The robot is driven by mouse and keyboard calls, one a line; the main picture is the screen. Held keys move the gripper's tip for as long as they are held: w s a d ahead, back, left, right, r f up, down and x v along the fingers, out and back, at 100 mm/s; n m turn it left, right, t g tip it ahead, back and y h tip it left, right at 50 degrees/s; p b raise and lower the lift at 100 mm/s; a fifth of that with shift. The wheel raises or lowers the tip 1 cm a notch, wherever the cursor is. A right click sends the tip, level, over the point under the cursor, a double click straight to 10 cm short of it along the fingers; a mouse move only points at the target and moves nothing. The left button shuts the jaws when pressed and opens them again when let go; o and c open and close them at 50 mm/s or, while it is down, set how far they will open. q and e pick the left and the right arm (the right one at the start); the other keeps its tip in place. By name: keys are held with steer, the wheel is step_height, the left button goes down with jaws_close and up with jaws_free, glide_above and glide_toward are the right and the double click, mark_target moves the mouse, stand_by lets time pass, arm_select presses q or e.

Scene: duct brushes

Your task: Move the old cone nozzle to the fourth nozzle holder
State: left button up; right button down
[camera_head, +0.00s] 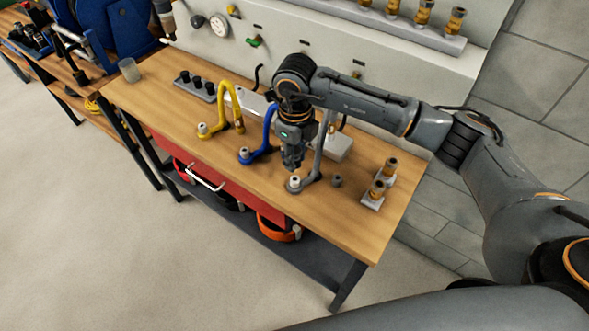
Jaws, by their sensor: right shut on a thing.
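My right gripper (293,167) points down over the workbench, at the low end of a grey bent pipe (319,150). It is shut on a small grey nozzle (295,181) at that end; the grip is partly hidden by the fingers. I cannot tell whether the nozzle is seated or lifted. Yellow (228,88) and blue (266,135) bent pipes stand to the left, each with a pale fitting at its low end. Which part is the old cone nozzle or the fourth nozzle holder is unclear. My left gripper is out of view.
On the bench (345,217), a small dark grey piece (336,181) and a pale block with brass-coloured pieces (372,203) stand right of the gripper. A rack with black pieces (209,97) is at the left. A rail with brass-coloured pieces (405,30) is behind. The front right is clear.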

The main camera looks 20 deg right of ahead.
steer(key=shift+s+d+r+n, duration=0.1)
steer(key=shift+s+r+n, duration=0.15)
steer(key=shift+n, duration=0.45)
steer(key=s+d+r+n+b, duration=0.1)
steer(key=s+n, duration=0.5)
steer(key=n, duration=0.7)
steer(key=s+d+r+n+b, duration=0.1)
steer(key=s+d+r+n, duration=0.2)
steer(key=s+n, duration=0.4)
steer(key=n, duration=0.7)
steer(key=shift+s+r, duration=0.2)
steer(key=shift+r, duration=0.1)
